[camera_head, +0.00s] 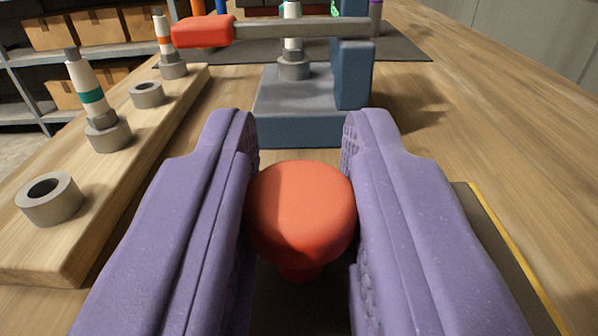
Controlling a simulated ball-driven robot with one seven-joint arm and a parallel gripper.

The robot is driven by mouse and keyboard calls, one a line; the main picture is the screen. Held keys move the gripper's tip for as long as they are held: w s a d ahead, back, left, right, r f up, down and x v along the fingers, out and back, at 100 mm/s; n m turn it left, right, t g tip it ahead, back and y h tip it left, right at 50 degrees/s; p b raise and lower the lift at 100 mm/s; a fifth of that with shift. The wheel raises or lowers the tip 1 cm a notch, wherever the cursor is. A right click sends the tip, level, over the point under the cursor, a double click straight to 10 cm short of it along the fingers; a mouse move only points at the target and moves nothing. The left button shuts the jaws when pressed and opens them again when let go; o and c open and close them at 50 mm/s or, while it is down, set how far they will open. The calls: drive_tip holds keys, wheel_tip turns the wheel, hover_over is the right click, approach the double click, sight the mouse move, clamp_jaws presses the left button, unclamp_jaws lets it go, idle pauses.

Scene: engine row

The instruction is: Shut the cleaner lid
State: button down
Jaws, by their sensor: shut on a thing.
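My gripper (300,128) has purple fingers shut on a round red knob (300,212). The knob sits low between the fingers, with a narrower red neck below it. What the neck joins is mostly hidden by the fingers. A dark surface (300,308) shows beneath the knob. I cannot make out the cleaner lid itself or tell whether it is open or shut.
Ahead stands a blue press (352,80) with a grey arm, a red handle (203,32) and a plug upright on its base. A wooden rack (150,130) with plugs and grey rings lies left. Bare tabletop (480,120) is free at right.

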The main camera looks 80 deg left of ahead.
sight(301, 255)
drive_tip(key=shift+f, duration=0.15)
idle(0.4)
drive_tip(key=c, duration=1)
unclamp_jaws()
drive_tip(key=shift+o, duration=0.2)
drive_tip(key=d+p, duration=0.1)
drive_tip(key=d, duration=0.2)
drive_tip(key=s+d+p, duration=0.1)
drive_tip(key=d, duration=0.2)
drive_tip(key=shift+s+d+p, duration=0.15)
drive_tip(key=shift+d+p, duration=0.15)
drive_tip(key=shift+d, duration=0.1)
drive_tip(key=shift+s+d, duration=0.1)
drive_tip(key=shift+d, duration=0.4)
